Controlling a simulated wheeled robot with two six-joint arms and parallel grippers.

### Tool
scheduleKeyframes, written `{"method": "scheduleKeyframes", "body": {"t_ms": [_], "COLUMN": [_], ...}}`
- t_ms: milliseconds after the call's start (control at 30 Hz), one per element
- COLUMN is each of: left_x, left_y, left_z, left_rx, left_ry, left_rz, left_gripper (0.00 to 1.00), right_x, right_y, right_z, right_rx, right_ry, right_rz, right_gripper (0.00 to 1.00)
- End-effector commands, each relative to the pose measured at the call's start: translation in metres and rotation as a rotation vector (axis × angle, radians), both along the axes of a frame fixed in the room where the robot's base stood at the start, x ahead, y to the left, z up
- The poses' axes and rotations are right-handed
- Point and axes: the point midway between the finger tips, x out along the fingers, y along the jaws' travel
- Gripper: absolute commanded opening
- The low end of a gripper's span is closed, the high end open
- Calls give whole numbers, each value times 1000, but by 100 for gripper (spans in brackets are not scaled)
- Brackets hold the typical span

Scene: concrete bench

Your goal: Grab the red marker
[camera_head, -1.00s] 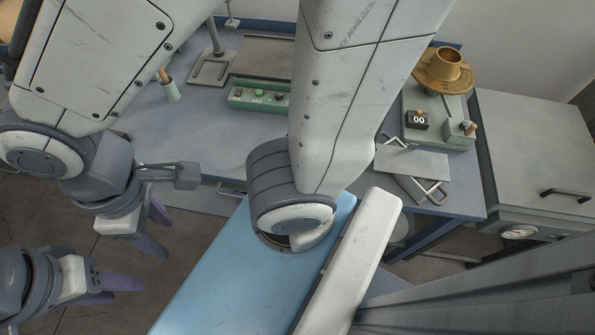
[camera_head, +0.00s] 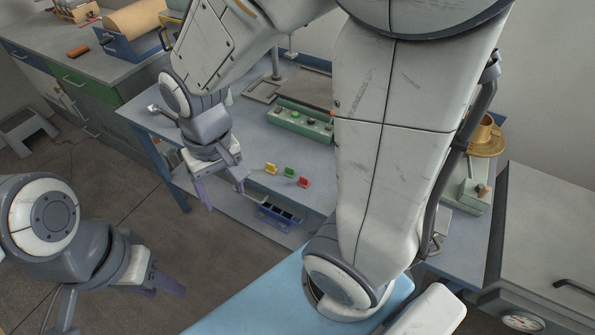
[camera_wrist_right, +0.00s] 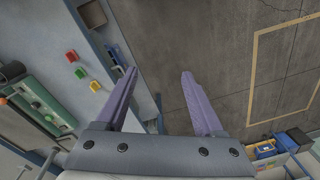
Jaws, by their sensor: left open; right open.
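A small red marker (camera_head: 304,182) lies on the blue-grey bench near its front edge, the rightmost in a row with a green marker (camera_head: 289,172) and a yellow marker (camera_head: 271,168). In the right wrist view the red marker (camera_wrist_right: 71,56) is at the upper left, outside the jaws. My right gripper (camera_head: 222,192) is open, left of the row near the bench's front edge; its purple fingers (camera_wrist_right: 158,85) are spread and empty. My left gripper (camera_head: 168,284) is low at the left over the floor, away from the markers; its fingers overlap in this view.
A green button box (camera_head: 300,120) stands behind the markers. A blue tray (camera_head: 279,214) sits below the bench's front edge. My large arm link covers the bench right of the red marker. A side bench (camera_head: 115,68) and a step stool (camera_head: 25,130) are at the left.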

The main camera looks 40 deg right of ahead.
Motion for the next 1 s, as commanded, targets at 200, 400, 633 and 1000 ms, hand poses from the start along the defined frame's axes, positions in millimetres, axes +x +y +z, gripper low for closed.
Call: {"method": "scheduleKeyframes", "body": {"t_ms": [200,400,633,1000], "left_x": [0,0,0,0], "left_y": [0,0,0,0], "left_z": [-13,-18,-19,-18], "left_rx": [0,0,0,0], "left_ry": [0,0,0,0], "left_rz": [0,0,0,0], "left_gripper": [45,45,45,45], "right_x": [61,65,58,58], "right_y": [-124,-213,-248,-247], "right_z": [-53,-88,-110,-154], "right_rx": [-21,-26,-28,-27], "right_ry": [33,48,55,53], "right_rz": [-640,-1023,-1167,-1166], "right_gripper": [70,70,70,70]}}
